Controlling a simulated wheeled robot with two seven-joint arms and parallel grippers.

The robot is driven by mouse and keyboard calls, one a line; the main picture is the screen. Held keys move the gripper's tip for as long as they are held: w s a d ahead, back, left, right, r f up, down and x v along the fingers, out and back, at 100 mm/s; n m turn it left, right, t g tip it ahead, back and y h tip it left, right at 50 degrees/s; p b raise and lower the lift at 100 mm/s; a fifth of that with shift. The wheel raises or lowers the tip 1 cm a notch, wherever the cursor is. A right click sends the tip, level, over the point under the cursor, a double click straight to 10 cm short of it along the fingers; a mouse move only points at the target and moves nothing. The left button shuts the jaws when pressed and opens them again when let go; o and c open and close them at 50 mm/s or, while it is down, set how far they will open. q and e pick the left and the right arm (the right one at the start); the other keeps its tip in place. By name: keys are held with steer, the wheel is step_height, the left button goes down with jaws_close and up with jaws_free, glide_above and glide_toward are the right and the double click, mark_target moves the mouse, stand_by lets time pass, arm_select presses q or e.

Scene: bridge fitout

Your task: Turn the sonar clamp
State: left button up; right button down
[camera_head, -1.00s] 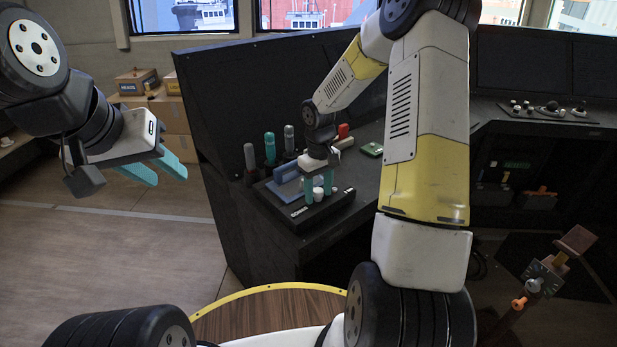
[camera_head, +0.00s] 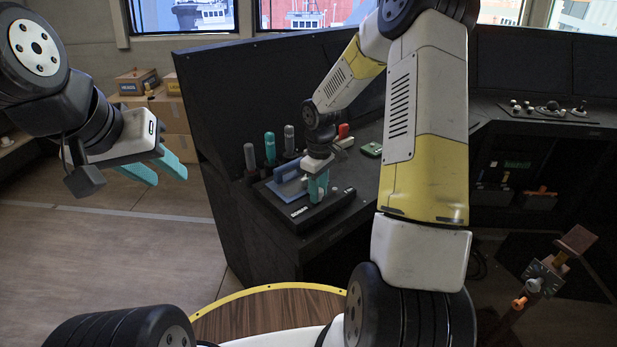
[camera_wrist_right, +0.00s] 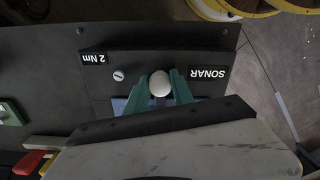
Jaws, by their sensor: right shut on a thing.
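The sonar unit is a black block (camera_head: 326,212) on the dark console, with a white SONAR label that also shows in the right wrist view (camera_wrist_right: 208,74). In the right wrist view my right gripper (camera_wrist_right: 160,86) is shut on a round white knob (camera_wrist_right: 160,82), one teal finger on each side of it. In the head view my right gripper (camera_head: 317,187) points down over the block and hides the knob. My left gripper (camera_head: 160,170) is open and empty, off to the left above the floor.
Several upright cylinders (camera_head: 270,147) stand behind the block. A red item (camera_head: 343,130) and a green item (camera_head: 370,149) lie on the console to the right. A small screw head (camera_wrist_right: 118,75) and a "2 Nm" label (camera_wrist_right: 93,58) are beside the knob.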

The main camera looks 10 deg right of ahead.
steer(key=c, duration=1.1)
jaws_free()
step_height(320, 180, up, 8)
steer(key=shift+f, duration=0.1)
